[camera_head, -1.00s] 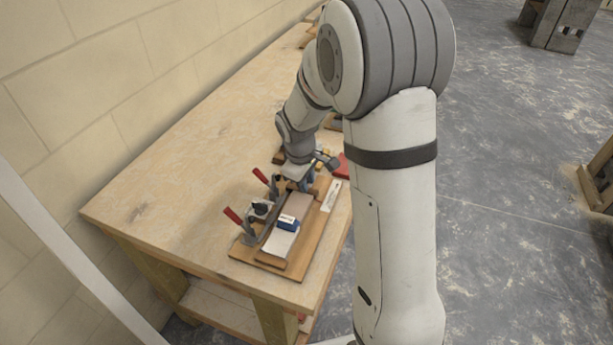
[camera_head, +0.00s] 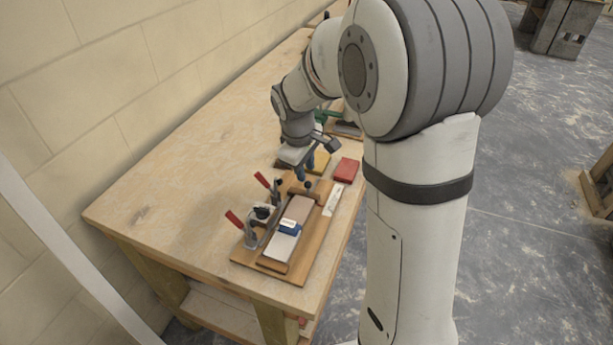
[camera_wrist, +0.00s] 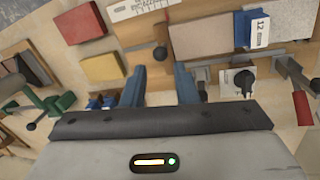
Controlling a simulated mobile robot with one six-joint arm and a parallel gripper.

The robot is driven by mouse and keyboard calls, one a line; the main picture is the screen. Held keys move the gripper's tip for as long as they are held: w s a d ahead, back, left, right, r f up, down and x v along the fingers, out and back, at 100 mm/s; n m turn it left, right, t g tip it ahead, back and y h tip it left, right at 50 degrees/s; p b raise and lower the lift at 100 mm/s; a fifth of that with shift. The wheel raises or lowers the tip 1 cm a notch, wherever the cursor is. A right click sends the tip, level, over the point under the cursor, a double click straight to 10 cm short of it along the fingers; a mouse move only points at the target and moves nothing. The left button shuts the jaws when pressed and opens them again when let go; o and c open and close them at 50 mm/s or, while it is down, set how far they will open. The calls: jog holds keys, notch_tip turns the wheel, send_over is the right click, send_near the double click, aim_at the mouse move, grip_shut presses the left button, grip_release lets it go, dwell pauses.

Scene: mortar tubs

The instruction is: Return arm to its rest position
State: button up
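My gripper (camera_head: 310,171) hangs above the bench beyond the far end of a wooden fixture board (camera_head: 307,271). In the wrist view my gripper (camera_wrist: 160,72) has its two blue fingers apart, with nothing held between them. A dark round knob (camera_wrist: 160,53) shows between the fingertips, farther off. My arm is bent, its large grey elbow joint high at the upper right of the head view.
A red block (camera_head: 345,169) and yellow block (camera_head: 319,162) lie near my gripper. The wooden bench (camera_head: 170,200) is clear at left, beside the wall.

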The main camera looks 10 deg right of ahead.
jog(key=shift+r, duration=0.25)
jog(key=shift+s+r, duration=0.1)
jog(key=shift+s, duration=0.05)
jog(key=s+d+r+m, duration=0.1)
jog(key=s+r+m, duration=0.2)
jog(key=s, duration=0.8)
jog(key=s+d+r+m+t+y, duration=0.1)
jog(key=s+r+m, duration=0.2)
jog(key=s+m, duration=0.3)
jog(key=s, duration=0.5)
jog(key=shift+d+y, duration=0.2)
jog(key=shift+y, duration=0.1)
jog(key=shift+o, duration=0.3)
